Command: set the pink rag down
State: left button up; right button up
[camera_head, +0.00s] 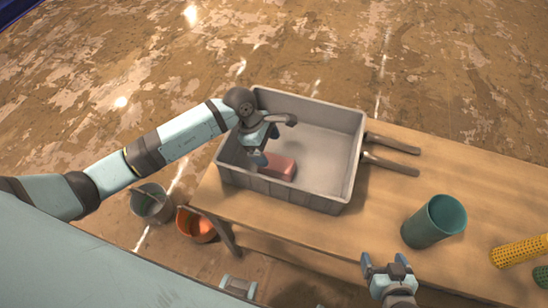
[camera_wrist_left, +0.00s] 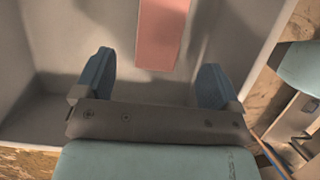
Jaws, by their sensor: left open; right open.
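The pink rag (camera_head: 279,167) looks like a small pink block and lies in the left front part of the grey crate (camera_head: 339,187). It also shows in the left wrist view (camera_wrist_left: 162,35), beyond and between my left fingers, with its far end cut off by the frame. My left gripper (camera_head: 275,140) reaches into the crate just above the rag. Its fingers stand wide apart in the left wrist view (camera_wrist_left: 156,80), with nothing between the tips. My right gripper (camera_head: 387,262) is open and empty at the front edge of the table.
The crate stands on a wooden table (camera_head: 300,225). Two dark-handled tools (camera_head: 392,153) lie right of it. A teal cup (camera_head: 433,222) and a yellow perforated cylinder (camera_head: 520,251) are further right. A grey bucket (camera_head: 151,203) and an orange bucket (camera_head: 196,226) stand on the floor.

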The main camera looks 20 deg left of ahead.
jog(key=shift+f, duration=0.2)
pick_arm(q)
jog(key=v, duration=0.3)
jog(key=shift+r, duration=0.2)
